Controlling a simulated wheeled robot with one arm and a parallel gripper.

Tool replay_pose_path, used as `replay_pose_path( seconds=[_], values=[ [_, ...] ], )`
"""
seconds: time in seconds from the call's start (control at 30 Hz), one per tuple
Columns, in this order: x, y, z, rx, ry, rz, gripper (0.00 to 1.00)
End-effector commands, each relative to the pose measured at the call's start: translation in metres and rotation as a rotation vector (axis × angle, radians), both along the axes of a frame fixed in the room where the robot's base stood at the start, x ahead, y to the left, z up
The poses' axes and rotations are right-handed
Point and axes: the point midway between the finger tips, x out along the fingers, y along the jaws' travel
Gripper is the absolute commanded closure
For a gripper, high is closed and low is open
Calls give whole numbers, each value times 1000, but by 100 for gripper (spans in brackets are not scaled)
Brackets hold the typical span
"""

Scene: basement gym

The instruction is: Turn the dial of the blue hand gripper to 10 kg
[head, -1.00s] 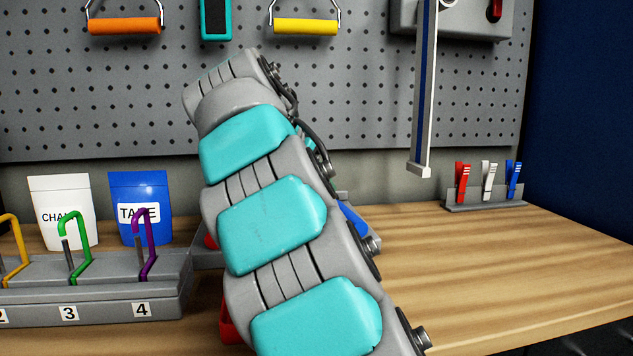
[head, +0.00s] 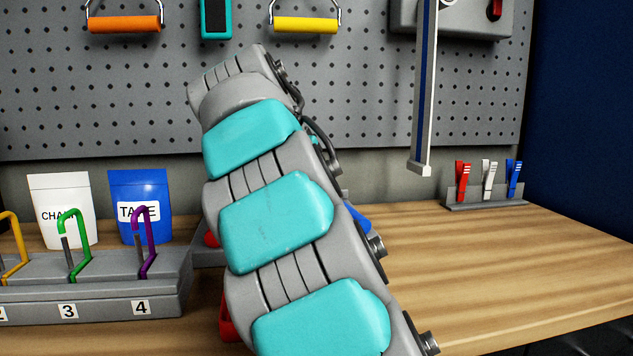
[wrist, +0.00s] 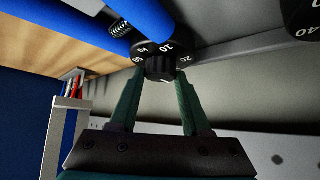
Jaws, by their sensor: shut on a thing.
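In the wrist view, the blue hand gripper (wrist: 148,18) shows as blue handles with a dark spring between them. Its black dial (wrist: 160,52) has white markings; "10" is near the middle, "20" to the right, and another number and "kg" to the left. A ribbed black knob (wrist: 160,68) sits at the dial's centre. My gripper (wrist: 161,78) is shut on the knob, one teal finger on each side. I cannot make out a pointer mark. In the head view, my arm hides the dial and my gripper; only a blue piece (head: 358,217) shows beside the arm.
Another black dial marked "40" (wrist: 303,18) is at the wrist view's upper right. In the head view, a numbered rack (head: 100,290) with coloured hooks and two pouches (head: 62,195) stand left. A clip holder (head: 486,202) stands right. The wooden bench (head: 500,255) is clear between.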

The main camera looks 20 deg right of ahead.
Motion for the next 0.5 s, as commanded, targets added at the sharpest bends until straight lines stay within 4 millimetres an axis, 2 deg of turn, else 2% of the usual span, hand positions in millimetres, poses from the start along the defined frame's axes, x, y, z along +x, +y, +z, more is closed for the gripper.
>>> replay_pose_path(
  seconds=[0.27, 0.5],
  values=[
    [-2, 0, -1, 1, 0, 59, 100],
    [-3, -1, -3, 4, 0, 210, 100]
  ],
)
